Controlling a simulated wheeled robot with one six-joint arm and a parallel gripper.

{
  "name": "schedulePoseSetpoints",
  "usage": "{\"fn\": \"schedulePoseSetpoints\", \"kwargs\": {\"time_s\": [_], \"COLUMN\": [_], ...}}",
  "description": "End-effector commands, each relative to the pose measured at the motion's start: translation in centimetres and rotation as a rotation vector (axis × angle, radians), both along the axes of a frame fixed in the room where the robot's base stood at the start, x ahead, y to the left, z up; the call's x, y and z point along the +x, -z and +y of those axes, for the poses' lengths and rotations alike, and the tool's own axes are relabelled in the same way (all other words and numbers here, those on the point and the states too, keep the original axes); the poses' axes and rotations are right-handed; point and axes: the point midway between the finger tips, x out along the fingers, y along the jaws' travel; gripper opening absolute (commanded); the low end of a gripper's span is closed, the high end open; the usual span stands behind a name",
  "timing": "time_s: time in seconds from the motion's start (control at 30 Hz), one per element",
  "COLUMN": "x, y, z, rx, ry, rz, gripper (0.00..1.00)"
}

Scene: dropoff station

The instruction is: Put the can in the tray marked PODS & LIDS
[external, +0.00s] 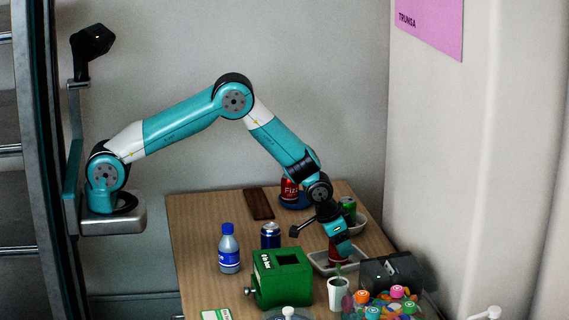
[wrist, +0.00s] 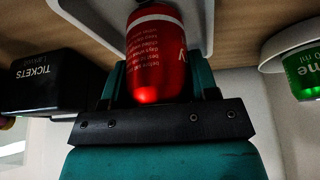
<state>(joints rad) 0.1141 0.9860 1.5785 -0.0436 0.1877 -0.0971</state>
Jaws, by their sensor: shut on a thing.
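My gripper (external: 338,246) is shut on a red can (wrist: 157,58) with white print. In the external view the can is mostly hidden below the gripper, at a white tray (external: 318,262). The white tray also shows behind the can in the wrist view (wrist: 75,8). I cannot tell whether the can touches the tray floor or hangs just above it. No PODS & LIDS marking is readable on the tray in these frames.
A green can (external: 348,205) is behind the gripper. A blue can (external: 270,235), a bottle (external: 229,249) and another red can (external: 289,189) stand left.

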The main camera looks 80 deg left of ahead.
Motion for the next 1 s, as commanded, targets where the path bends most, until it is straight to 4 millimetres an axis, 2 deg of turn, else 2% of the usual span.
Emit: {"fn": "schedulePoseSetpoints", "kwargs": {"time_s": [0.33, 0.37, 0.47, 0.77, 0.87, 1.0], "x": [0.0, 0.1, 0.1, 0.1, -0.2, -1.1], "y": [0.5, 0.4, 0.3, 0.1, -0.6, -3.0], "z": [0.0, 0.0, 0.0, 0.0, 0.0, 0.0], "rx": [0.0, 0.0, 0.0, 0.0, 0.0, 0.0], "ry": [0.0, 0.0, 0.0, 0.0, 0.0, 0.0], "rz": [-0.002, -0.002, -0.002, -0.002, -0.002, -0.004], "gripper": [0.28, 0.56, 0.79, 0.8, 0.8, 0.8]}}
